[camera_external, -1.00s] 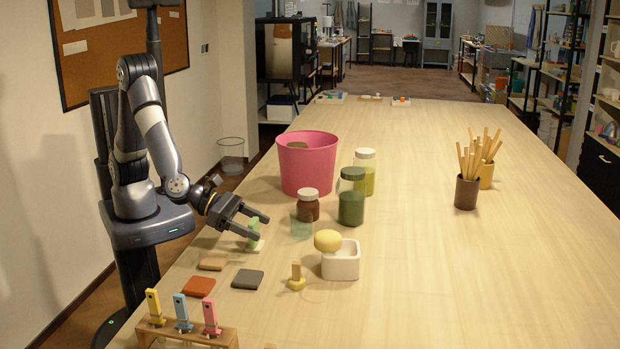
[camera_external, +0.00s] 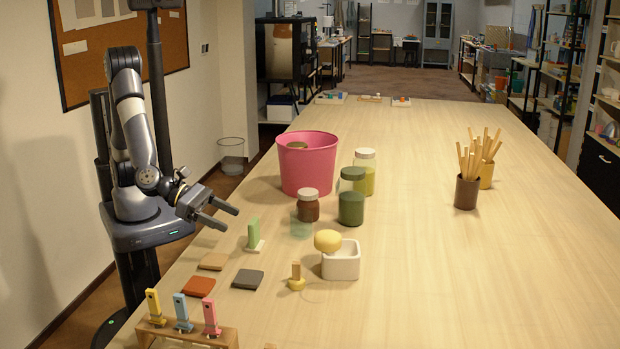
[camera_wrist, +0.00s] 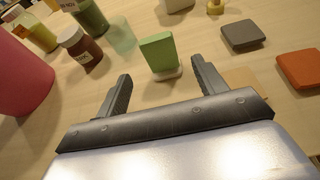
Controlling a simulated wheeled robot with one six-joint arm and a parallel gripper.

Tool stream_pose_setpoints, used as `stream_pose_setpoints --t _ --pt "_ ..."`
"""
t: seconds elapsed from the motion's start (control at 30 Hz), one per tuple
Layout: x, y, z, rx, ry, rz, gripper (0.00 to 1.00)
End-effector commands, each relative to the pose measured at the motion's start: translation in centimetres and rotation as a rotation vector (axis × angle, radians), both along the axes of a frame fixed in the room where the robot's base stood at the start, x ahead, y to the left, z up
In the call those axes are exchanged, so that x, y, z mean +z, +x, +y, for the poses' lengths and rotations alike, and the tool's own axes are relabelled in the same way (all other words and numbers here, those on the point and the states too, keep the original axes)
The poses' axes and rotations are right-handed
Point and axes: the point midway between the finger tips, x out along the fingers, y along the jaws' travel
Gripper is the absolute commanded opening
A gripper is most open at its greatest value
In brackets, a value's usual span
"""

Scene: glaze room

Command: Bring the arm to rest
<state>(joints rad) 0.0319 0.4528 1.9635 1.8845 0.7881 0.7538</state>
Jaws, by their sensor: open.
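My gripper (camera_external: 231,219) is open and empty, held above the left edge of the table in the external view. In the wrist view its two fingers (camera_wrist: 160,84) are spread apart with only table between them. A green block-like piece on a pale base (camera_external: 253,234) stands upright on the table, beyond my fingertips and apart from them. It also shows in the wrist view as a green upright piece (camera_wrist: 158,52).
A pink bucket (camera_external: 307,165), several jars (camera_external: 351,208) and a white container (camera_external: 341,262) by a yellow sponge-like thing (camera_external: 327,240) stand nearby. Coloured tiles (camera_external: 199,286) lie in front. A wooden rack (camera_external: 229,337) holds yellow, blue and pink pieces.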

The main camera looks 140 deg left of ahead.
Motion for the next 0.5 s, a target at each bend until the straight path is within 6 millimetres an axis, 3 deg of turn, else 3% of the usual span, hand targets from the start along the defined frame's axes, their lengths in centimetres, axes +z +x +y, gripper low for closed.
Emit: stream_pose_setpoints --t 0.5 --pt "-4.1 5.8 5.9 -0.001 -0.002 0.0 0.67"
